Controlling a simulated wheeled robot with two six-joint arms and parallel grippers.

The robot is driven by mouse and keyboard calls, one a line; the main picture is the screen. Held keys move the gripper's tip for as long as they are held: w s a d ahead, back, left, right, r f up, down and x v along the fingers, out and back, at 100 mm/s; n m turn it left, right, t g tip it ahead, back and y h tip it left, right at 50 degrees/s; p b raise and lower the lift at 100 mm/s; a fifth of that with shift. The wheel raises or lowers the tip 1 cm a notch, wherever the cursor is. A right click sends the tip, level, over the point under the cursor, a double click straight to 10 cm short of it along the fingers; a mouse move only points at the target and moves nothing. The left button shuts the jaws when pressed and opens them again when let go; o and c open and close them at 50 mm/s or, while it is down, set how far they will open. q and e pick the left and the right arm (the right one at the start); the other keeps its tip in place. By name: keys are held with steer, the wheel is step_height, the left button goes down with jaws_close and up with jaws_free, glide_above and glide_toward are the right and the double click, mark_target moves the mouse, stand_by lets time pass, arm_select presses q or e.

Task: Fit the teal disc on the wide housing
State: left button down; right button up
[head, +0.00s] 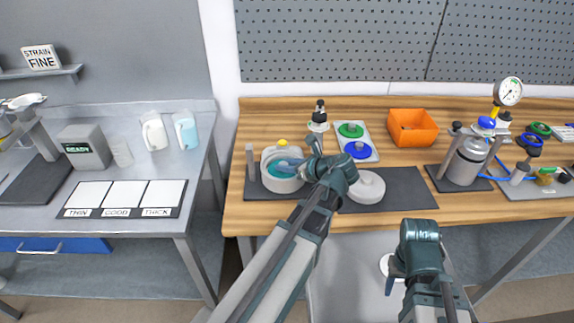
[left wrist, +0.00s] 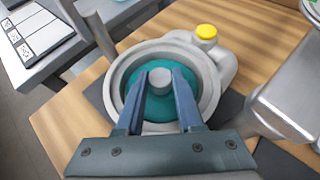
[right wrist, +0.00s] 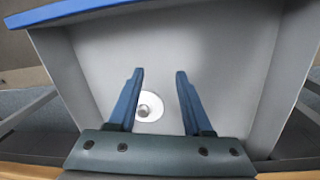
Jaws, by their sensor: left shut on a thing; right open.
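The teal disc (left wrist: 185,75) with a grey centre knob (left wrist: 160,80) lies inside the round mouth of the wide grey housing (left wrist: 118,90). The housing (head: 268,178) stands at the left of the dark mat in the head view, and a bit of the teal disc (head: 281,170) shows there. My left gripper (left wrist: 160,84) is shut on the disc's knob from above. I cannot tell whether the disc is fully seated. My right gripper (right wrist: 158,78) is open and empty, low in front of the bench; it also shows in the head view (head: 394,280).
A grey post (head: 250,162) stands left of the housing. A light round lid (head: 367,187) lies on the dark mat (head: 408,190) to its right. A tray with green and blue discs (head: 357,130), an orange bin (head: 412,127) and a grey pressure pot (head: 466,160) stand further right.

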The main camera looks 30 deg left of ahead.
stand_by(0.3)
arm_select(q)
steer(key=shift+c, duration=2.3)
jaws_free()
steer(key=p+v, duration=0.6)
steer(key=v, duration=0.7)
steer(key=shift+d+r+p, duration=0.2)
steer(key=shift+d+p, duration=0.1)
steer(key=shift+d, duration=0.05)
